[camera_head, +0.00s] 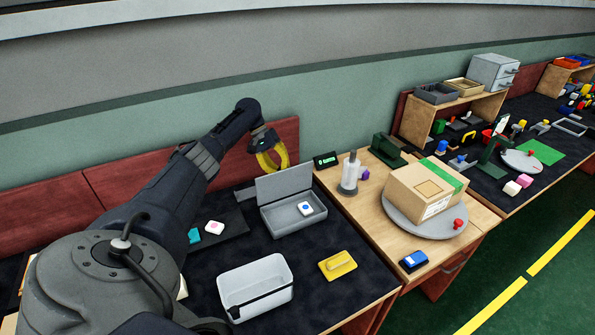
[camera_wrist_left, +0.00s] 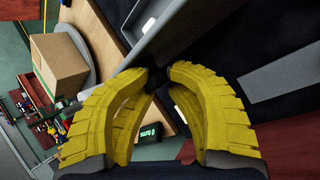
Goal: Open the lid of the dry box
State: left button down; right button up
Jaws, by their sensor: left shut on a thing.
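The dry box (camera_head: 268,222) is a grey box on the dark mat of the bench. Its grey lid (camera_head: 283,184) stands raised at the back, and the inside is open to view. A small white piece with a blue mark (camera_head: 305,208) lies inside. My left gripper (camera_head: 272,165) has yellow fingers and is at the lid's upper edge, from behind. In the left wrist view its fingertips (camera_wrist_left: 157,72) close around a small dark part at the end of a grey panel, which looks like the lid (camera_wrist_left: 170,28). The exact contact is partly hidden. My right gripper is out of view.
A white container (camera_head: 255,287) and a yellow block (camera_head: 337,265) stand in front of the box. A cardboard box (camera_head: 425,190) sits on a round grey turntable (camera_head: 400,222) to the right. A small display (camera_head: 325,160) is beside the lid. The red back panel (camera_head: 230,175) is close behind.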

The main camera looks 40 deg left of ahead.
pick_arm(q)
jog(key=shift+f, duration=0.1)
dwell(0.4)
jog(key=c, duration=1.1)
grip_release()
jog(key=shift+c, duration=0.2)
jog(key=shift+o, duration=0.3)
jog(key=shift+w, duration=0.25)
jog(key=v, duration=0.7)
jog(key=shift+r, duration=0.3)
jog(key=shift+a, duration=0.1)
jog(key=shift+s+f, duration=0.1)
